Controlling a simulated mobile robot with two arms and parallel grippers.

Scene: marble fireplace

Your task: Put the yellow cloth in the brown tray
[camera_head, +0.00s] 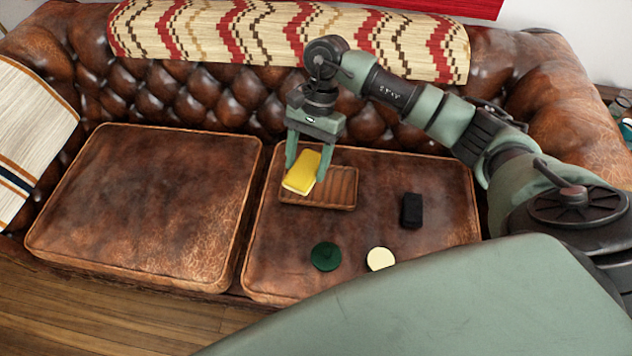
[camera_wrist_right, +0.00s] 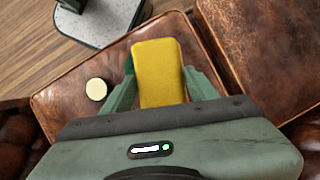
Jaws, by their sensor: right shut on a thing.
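The yellow cloth (camera_head: 301,174) is a folded, block-like bundle between the fingers of my right gripper (camera_head: 306,171). My right gripper is shut on it, and the cloth also shows between the fingers in the wrist view (camera_wrist_right: 159,72). The brown tray (camera_head: 340,203) is a slatted wooden one on the right seat cushion. The cloth overlaps the tray's left end in the head view; I cannot tell whether it touches the tray. The tray is hidden in the wrist view. My left gripper is not in view.
On the right cushion (camera_head: 440,180) lie a black block (camera_head: 411,211), a dark green disc (camera_head: 326,256) and a cream disc (camera_head: 380,259), all clear of the tray. The left cushion (camera_head: 145,200) is bare. The tufted backrest (camera_head: 190,95) rises behind.

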